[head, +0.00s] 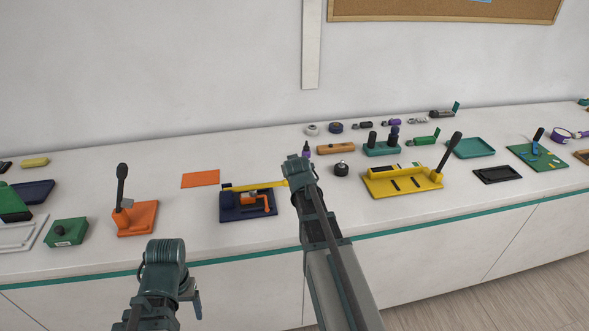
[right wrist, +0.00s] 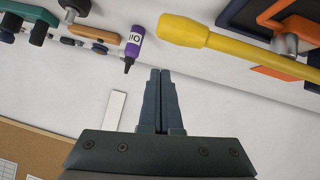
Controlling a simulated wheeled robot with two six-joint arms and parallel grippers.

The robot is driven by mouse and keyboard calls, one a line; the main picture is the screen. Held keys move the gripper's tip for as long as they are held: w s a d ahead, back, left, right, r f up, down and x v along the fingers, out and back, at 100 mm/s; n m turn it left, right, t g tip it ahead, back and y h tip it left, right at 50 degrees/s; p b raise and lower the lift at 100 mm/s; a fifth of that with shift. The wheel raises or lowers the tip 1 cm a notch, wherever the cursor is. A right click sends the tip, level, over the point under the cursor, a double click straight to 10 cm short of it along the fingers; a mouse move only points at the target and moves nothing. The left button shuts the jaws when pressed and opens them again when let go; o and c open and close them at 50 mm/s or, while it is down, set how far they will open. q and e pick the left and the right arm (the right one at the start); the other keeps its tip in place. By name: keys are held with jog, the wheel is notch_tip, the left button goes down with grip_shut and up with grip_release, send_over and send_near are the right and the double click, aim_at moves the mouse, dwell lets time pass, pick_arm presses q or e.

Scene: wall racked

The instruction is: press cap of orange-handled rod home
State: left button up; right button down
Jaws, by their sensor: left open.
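A navy fixture (head: 233,210) on the counter carries a yellow bar (head: 250,187) and an orange crank-like part (head: 262,204). In the right wrist view the yellow bar (right wrist: 190,32) ends in a thick rounded tip, with an orange piece (right wrist: 268,58) beside it. Which part is the rod's cap I cannot tell. My right gripper (right wrist: 160,72) has its fingers together with nothing between them, apart from the yellow tip. In the head view my right wrist hides its fingertips. My left gripper (head: 167,252) is open, low in front of the counter edge.
An orange lever press (head: 137,217) and a green box (head: 66,232) stand left. A yellow lever fixture (head: 405,181) stands right. A purple bottle (right wrist: 134,40) is near my right fingers.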

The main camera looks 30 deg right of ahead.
jog(key=d+p+v, duration=0.1)
jog(key=p+v, duration=0.4)
jog(key=v, duration=0.5)
jog(key=shift+d+r, duration=0.2)
jog(key=shift+r, duration=0.15)
jog(key=c, duration=1.5)
grip_release()
jog(key=shift+c, duration=0.2)
